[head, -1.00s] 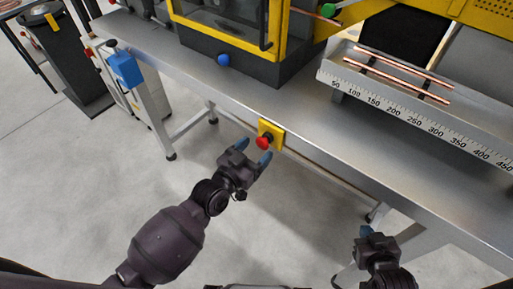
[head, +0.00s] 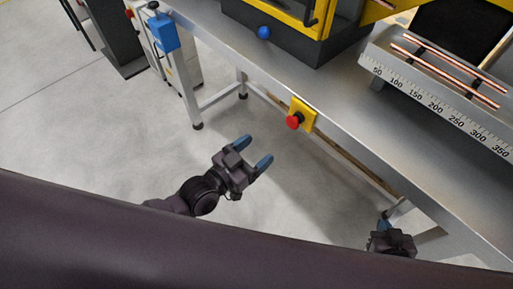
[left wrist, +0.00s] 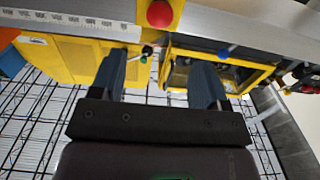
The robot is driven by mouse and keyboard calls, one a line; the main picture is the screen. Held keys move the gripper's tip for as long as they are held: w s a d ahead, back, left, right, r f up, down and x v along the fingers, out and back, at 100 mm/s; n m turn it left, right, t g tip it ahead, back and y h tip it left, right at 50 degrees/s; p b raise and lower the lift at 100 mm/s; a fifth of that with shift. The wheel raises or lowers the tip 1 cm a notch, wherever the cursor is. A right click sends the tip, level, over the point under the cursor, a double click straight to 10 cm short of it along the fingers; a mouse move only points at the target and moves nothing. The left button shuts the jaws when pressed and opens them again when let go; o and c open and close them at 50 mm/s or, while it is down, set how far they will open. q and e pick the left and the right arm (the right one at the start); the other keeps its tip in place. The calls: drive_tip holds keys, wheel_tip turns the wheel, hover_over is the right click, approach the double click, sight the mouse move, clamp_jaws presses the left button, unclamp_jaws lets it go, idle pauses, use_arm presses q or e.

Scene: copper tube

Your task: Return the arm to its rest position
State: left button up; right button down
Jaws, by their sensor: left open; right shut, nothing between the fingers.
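My left gripper (head: 254,151) is open and empty, its two blue fingers apart, held over the floor in front of the bench. It also shows in the left wrist view (left wrist: 165,78), with nothing between the fingers. My right gripper (head: 385,226) is at the lower right of the head view, near the bench's front legs; it is shut and empty, partly hidden behind a dark link of my arm. That link crosses the whole bottom of the head view.
The steel bench (head: 340,112) bears a red button on a yellow box (head: 302,114) at its front edge. A yellow-framed machine (head: 300,38) and a ruled tray (head: 400,84) with copper tubes (head: 450,75) stand on it. The floor (head: 110,130) at left is clear.

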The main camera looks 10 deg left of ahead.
idle(0.3)
use_arm(q)
drive_tip(key=s+a+f+n+g+y, duration=0.1)
drive_tip(key=a+f+n+y, duration=0.45)
drive_tip(key=a, duration=0.75)
drive_tip(key=s+a+f+g+y, duration=0.2)
drive_tip(key=s+a+f+y, duration=0.3)
drive_tip(key=s+a+f, duration=0.1)
drive_tip(key=s+a, duration=0.1)
drive_tip(key=s, duration=0.1)
drive_tip(key=shift+s+n, duration=0.3)
drive_tip(key=shift+n, duration=0.05)
